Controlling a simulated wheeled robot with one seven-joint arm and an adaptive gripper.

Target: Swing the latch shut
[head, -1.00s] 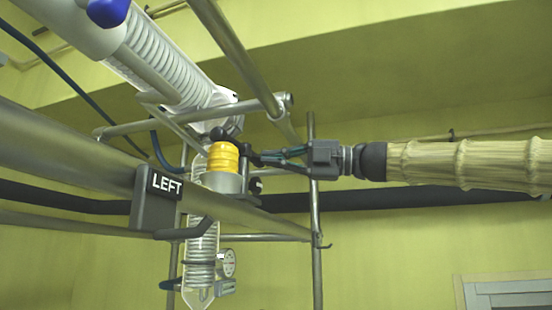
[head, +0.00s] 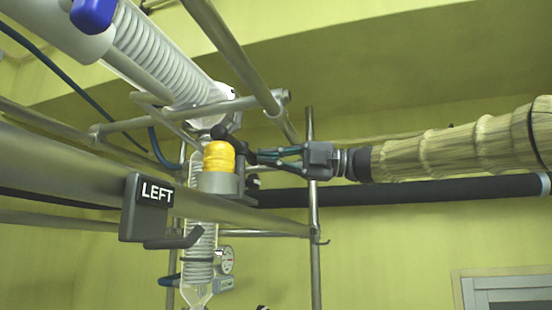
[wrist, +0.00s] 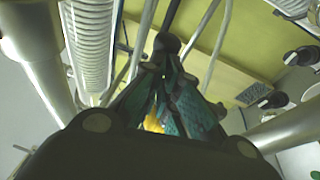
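The black latch (head: 221,132), a dark arm with a rounded knob, sits at the top of the yellow ribbed cylinder (head: 218,158) on the frame. My gripper (head: 260,157) comes in from the right, level with the cylinder's upper part, its tips at the cylinder's right side by the dark latch parts. In the wrist view its teal fingers (wrist: 165,76) converge to a narrow point just below a black round knob (wrist: 167,43). The fingers look shut; whether any latch part lies between the tips is hidden. Some yellow shows between the fingers.
A dark sign reading LEFT (head: 146,208) hangs on a thick grey pipe (head: 70,172) at left. A glass coil condenser (head: 165,58) slants above. Metal frame rods (head: 312,230) surround the spot, and a black pipe (head: 400,192) runs behind. Free room lies at lower right.

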